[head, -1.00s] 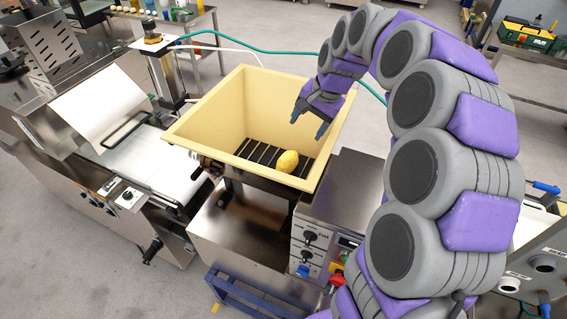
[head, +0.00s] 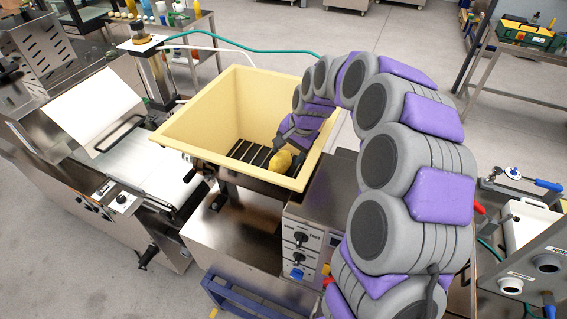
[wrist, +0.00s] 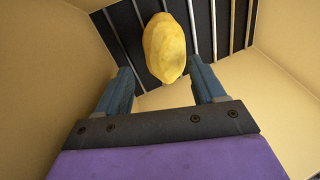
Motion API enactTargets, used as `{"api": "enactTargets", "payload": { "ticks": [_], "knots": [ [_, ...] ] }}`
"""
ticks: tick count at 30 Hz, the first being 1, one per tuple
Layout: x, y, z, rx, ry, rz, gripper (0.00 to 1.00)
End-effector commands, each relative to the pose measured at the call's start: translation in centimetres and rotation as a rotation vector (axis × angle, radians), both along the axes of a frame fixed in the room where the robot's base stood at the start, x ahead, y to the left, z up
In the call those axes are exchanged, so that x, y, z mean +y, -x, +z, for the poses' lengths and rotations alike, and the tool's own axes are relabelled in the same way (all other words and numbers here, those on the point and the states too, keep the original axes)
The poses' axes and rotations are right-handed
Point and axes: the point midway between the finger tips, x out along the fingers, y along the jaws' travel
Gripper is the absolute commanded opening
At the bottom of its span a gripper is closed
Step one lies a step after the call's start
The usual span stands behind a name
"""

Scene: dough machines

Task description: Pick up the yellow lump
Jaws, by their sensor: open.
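The yellow lump (head: 281,162) lies on the dark slatted grate (head: 249,152) at the bottom of the cream hopper (head: 190,119). My gripper (head: 283,140) is down inside the hopper, close to the lump. In the wrist view the lump (wrist: 165,48) is just beyond the fingertips and roughly midway between them. My gripper (wrist: 165,78) is open there, with one blue-grey finger on each side and nothing held. Whether the fingers touch the lump cannot be told from the head view.
The hopper's sloping walls (wrist: 53,70) surround my gripper closely. A conveyor machine (head: 130,165) stands to the left, and a steel control box (head: 300,245) stands below the hopper's right side. A green hose (head: 240,45) runs behind the hopper.

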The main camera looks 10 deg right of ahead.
Motion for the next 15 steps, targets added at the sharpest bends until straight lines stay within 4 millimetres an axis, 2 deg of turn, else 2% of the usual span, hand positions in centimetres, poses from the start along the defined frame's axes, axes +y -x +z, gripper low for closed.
{"api": "enactTargets", "payload": {
  "ticks": [3, 7, 15],
  "knots": [
    [0.8, -0.3, -2.0, 0.003, 0.003, 0.003, 0.69],
    [1.2, -0.6, -3.7, 0.004, 0.001, 0.003, 0.69],
    [0.8, -0.8, -4.0, 0.001, -0.003, 0.001, 0.69]
  ]
}}
